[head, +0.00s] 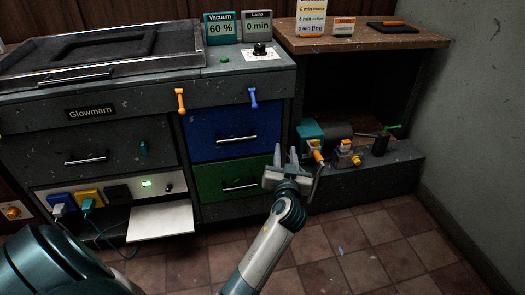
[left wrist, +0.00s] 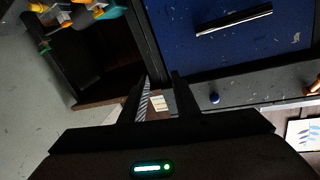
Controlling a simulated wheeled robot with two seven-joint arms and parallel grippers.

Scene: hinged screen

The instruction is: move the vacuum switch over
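No part in view is labelled as a vacuum switch, so I cannot tell which it is. An orange lever (head: 180,100) and a blue lever (head: 253,97) hang above the drawers. My left gripper (head: 285,157) is open and empty, in front of the green drawer's right edge. My right gripper is not in view.
The blue drawer (head: 205,140) and green drawer (head: 215,182) are shut. A pale shelf (head: 160,223) juts out at lower left, with cables and plugs (head: 88,204) beside it. A wooden top (head: 370,37) overhangs the pump's recess. The tiled floor (head: 345,250) at right is mostly clear.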

